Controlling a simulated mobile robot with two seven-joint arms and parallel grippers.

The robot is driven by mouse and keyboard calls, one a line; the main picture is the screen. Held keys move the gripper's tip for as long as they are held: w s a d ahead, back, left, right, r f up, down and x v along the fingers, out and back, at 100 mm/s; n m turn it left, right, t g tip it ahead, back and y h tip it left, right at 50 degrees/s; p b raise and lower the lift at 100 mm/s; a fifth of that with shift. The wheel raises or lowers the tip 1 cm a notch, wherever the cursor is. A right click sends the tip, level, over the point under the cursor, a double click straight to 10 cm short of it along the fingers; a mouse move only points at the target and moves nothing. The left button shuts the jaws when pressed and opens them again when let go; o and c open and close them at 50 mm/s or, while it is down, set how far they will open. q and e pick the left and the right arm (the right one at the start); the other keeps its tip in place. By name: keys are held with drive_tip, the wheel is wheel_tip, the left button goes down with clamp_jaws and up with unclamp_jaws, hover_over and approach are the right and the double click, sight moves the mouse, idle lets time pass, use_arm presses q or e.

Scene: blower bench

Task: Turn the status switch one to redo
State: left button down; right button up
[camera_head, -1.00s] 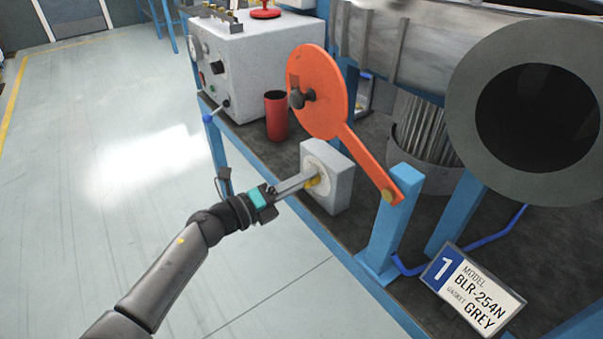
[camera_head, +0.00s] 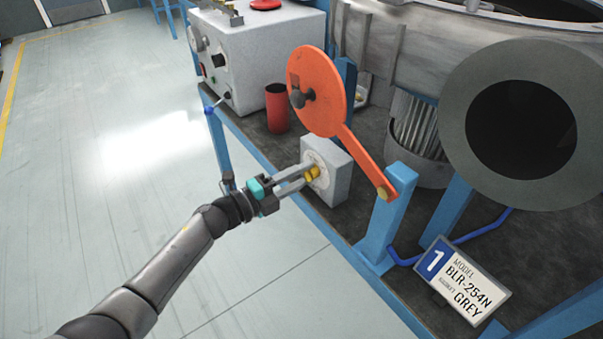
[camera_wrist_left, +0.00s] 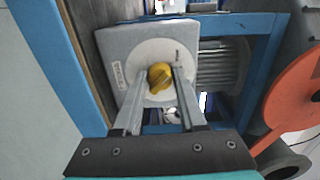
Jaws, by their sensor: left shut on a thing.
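The status switch is a light grey box (camera_head: 341,178) with a round pale dial and a yellow knob (camera_head: 313,173). In the left wrist view the knob (camera_wrist_left: 160,76) sits at the centre of the white dial (camera_wrist_left: 141,62). A small label (camera_wrist_left: 118,76) is on the dial's left and a mark on its upper right; neither is readable. My left gripper (camera_head: 307,173) is shut on the yellow knob, one finger on each side of it, and it also shows in the left wrist view (camera_wrist_left: 162,77). My right gripper is not in view.
An orange disc with an arm (camera_head: 316,88) stands just right of the switch. A red cup (camera_head: 277,110) and a grey control box (camera_head: 262,58) are behind it. A blue post (camera_head: 390,215) and a model sign (camera_head: 462,280) are on the right. Floor left of the bench is clear.

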use_arm(q)
drive_tip(key=shift+c, duration=2.4)
unclamp_jaws()
